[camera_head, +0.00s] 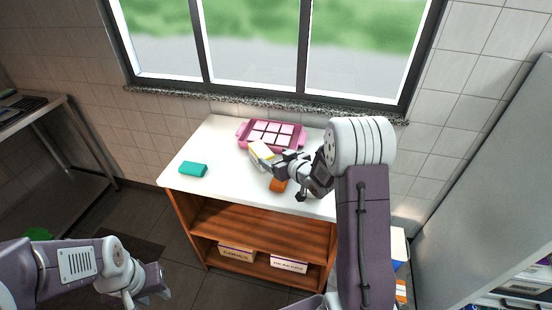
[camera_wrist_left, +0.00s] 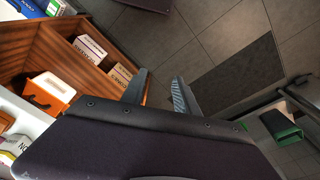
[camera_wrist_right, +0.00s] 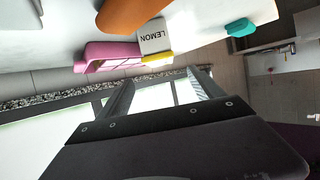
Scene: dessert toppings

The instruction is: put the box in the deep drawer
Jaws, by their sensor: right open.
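A teal box (camera_head: 193,169) lies on the counter's left part. An orange item (camera_head: 278,185) is partly hidden by my right arm. My left gripper (camera_head: 148,290) is low at the left; its fingers (camera_wrist_left: 160,92) are apart and empty. I cannot identify a deep drawer.
The pink tray (camera_head: 243,134) holds several pale squares. Labelled boxes (camera_head: 236,254) stand on the low wooden shelf. A grey cabinet (camera_head: 480,170) stands at the right, with drawer-like fronts (camera_head: 525,286) low down. A metal table (camera_head: 45,112) is at the left. The counter between the teal box and the tray is clear.

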